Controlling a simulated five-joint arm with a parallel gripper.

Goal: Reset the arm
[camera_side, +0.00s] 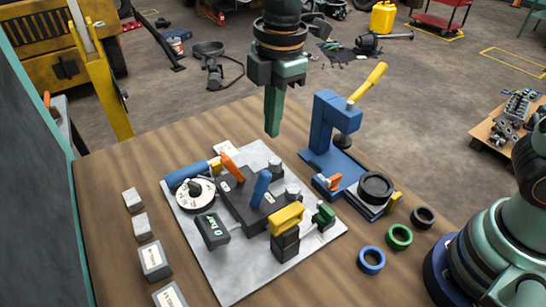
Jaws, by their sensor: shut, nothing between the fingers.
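My gripper (272,128) hangs from the top of the view, pointing straight down with its green fingers together. It is shut and empty, above the far edge of the wooden table (120,240). Below it and to the left lies a grey metal plate (240,278) with a black valve block (238,205), an orange lever, a blue lever, a yellow handle (286,218) and a round white dial (195,194). To the right of the gripper stands a blue press (322,125) with a yellow lever. The gripper appears apart from all of these.
Blue (371,260), green (399,237) and black (423,217) rings lie at the table's right. Several grey blocks (154,261) line the left side. A dark panel (35,190) bounds the left edge. My arm's base is at the right.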

